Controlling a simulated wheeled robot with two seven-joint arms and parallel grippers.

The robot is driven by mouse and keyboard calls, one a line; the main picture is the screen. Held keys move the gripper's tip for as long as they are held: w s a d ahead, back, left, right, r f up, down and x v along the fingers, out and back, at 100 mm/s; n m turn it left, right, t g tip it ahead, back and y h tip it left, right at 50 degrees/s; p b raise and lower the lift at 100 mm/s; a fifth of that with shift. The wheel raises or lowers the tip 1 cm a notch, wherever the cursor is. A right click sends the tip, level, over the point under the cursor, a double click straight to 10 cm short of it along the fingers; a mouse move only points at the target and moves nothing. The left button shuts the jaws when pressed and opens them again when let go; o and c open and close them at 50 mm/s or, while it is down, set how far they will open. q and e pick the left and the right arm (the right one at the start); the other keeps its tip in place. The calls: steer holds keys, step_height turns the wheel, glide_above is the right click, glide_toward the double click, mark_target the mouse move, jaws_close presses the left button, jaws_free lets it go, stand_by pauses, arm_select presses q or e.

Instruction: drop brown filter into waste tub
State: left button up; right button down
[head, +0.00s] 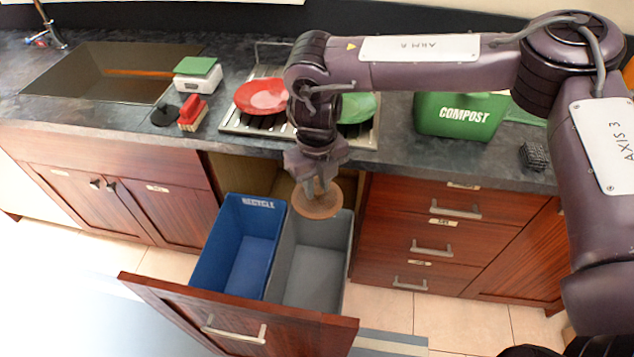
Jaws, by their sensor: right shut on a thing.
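The brown filter (318,203) is a round, flat-looking brown piece in the head view. My right gripper (318,187) points down and is shut on it. It holds the filter over the back part of the grey waste tub (318,278), in the pulled-out drawer (240,318). The filter hides part of the tub's back rim. The visible inside of the grey tub looks empty. A blue tub (238,245) marked RECYCLE stands just left of the grey one. My left gripper is not in view.
Closed drawers (430,247) stand right of the open one.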

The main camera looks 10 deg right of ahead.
mark_target(317, 198)
step_height(317, 198, down, 6)
steer(key=b, duration=0.4)
steer(key=shift+r, duration=0.15)
steer(key=c, duration=1.2)
jaws_free()
steer(key=shift+o, duration=0.2)
step_height(317, 198, up, 8)
steer(key=shift+f+b, duration=0.1)
steer(key=shift+b, duration=0.55)
